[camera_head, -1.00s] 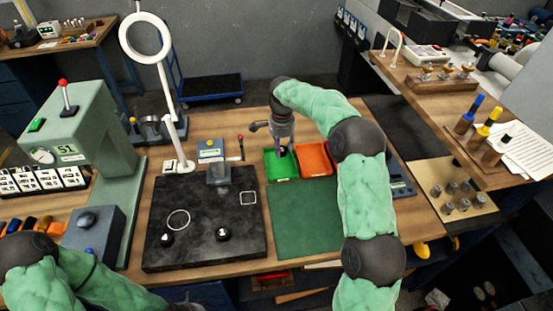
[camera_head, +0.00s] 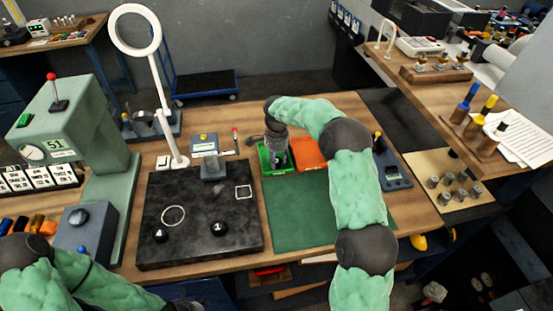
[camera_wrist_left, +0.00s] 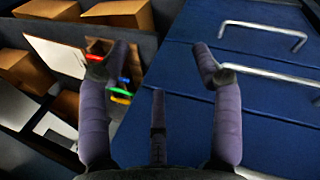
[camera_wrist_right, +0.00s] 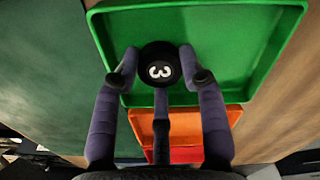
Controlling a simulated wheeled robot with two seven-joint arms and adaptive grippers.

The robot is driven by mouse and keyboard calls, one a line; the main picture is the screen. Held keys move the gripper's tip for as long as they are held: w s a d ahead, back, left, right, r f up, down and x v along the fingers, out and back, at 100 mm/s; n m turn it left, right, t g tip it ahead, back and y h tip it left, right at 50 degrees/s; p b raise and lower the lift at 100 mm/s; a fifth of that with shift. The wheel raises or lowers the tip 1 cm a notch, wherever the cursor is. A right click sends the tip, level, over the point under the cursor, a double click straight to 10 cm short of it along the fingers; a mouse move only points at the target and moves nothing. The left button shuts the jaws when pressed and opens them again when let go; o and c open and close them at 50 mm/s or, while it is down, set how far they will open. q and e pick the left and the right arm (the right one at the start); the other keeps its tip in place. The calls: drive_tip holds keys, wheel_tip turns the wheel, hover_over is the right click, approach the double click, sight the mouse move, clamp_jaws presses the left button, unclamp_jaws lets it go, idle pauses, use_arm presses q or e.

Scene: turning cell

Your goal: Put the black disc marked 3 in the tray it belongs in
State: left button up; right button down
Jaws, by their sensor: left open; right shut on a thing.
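The black disc marked 3 (camera_wrist_right: 160,66) is between the fingertips of my right gripper (camera_wrist_right: 161,78), which is shut on it. In the right wrist view, the disc is over the near part of the green tray (camera_wrist_right: 265,20). I cannot tell whether it touches the tray floor. In the head view my right gripper (camera_head: 277,158) reaches down into the green tray (camera_head: 264,166) and hides the disc. My left gripper (camera_wrist_left: 150,60) is open and empty in the left wrist view, facing blue drawer fronts; it is outside the head view.
An orange tray (camera_head: 309,154) stands beside the green one; a red tray (camera_wrist_right: 186,155) shows beyond it in the right wrist view. A dark plate (camera_head: 190,200) with two black knob-like pieces lies left. The green mat (camera_head: 295,220) in front is clear.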

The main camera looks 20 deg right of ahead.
sight(277, 161)
drive_tip(key=shift+f, duration=0.1)
drive_tip(key=c, duration=0.7)
unclamp_jaws()
wheel_tip(277, 161, up, 12)
drive_tip(key=p, duration=0.2)
drive_tip(key=shift+r, duration=0.2)
